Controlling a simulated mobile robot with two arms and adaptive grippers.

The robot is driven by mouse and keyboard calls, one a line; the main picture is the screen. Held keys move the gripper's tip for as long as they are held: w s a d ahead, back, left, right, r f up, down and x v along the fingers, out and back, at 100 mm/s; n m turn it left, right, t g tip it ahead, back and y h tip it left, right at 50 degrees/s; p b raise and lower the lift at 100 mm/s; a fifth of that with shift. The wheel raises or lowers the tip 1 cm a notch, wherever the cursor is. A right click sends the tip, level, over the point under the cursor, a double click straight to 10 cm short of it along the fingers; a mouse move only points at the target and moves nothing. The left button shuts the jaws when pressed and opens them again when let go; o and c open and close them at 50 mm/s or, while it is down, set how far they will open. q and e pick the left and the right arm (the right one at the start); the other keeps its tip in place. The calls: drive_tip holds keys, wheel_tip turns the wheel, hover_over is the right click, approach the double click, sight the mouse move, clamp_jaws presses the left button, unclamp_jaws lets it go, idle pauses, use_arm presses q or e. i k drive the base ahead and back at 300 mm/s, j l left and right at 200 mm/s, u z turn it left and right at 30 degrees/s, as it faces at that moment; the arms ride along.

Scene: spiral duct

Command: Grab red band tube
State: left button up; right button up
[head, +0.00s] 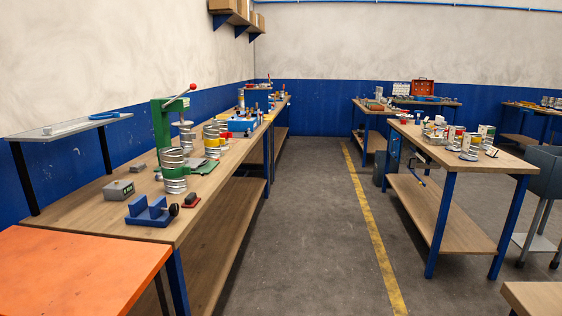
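Several silver ribbed tubes stand on the long wooden workbench at the left. The nearest tube (174,172) stands in front of a green press (160,132) with a red-knobbed lever. A tube with a yellow band (211,141) stands behind it to the right. I cannot make out a red band on any of these tubes. Small red items (459,131) show among the clutter on the right bench, too small to tell what they are. Neither of my grippers is in view.
A blue vise-like fixture (151,212) and a grey box (118,190) sit on the left workbench (90,214). An orange tabletop (85,271) fills the lower left. The grey floor aisle (310,220) is clear up to the right bench (500,163).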

sight(224, 132)
drive_tip(key=i+z, duration=0.3)
drive_tip(key=i, duration=6.1)
drive_tip(key=i+u, duration=0.25)
drive_tip(key=i, duration=0.25)
drive_tip(key=i+l+u, duration=0.2)
drive_tip(key=i, duration=0.3)
drive_tip(key=i+l+u, duration=0.1)
drive_tip(key=i+u, duration=0.15)
drive_tip(key=i, duration=0.25)
drive_tip(key=i+l+u, duration=0.25)
drive_tip(key=i, duration=0.25)
drive_tip(key=u, duration=0.5)
drive_tip(key=i+u, duration=0.1)
drive_tip(key=u, duration=0.4)
drive_tip(key=l+u, duration=0.1)
drive_tip(key=u, duration=0.9)
drive_tip(key=l+u, duration=0.15)
drive_tip(key=u, duration=1.9)
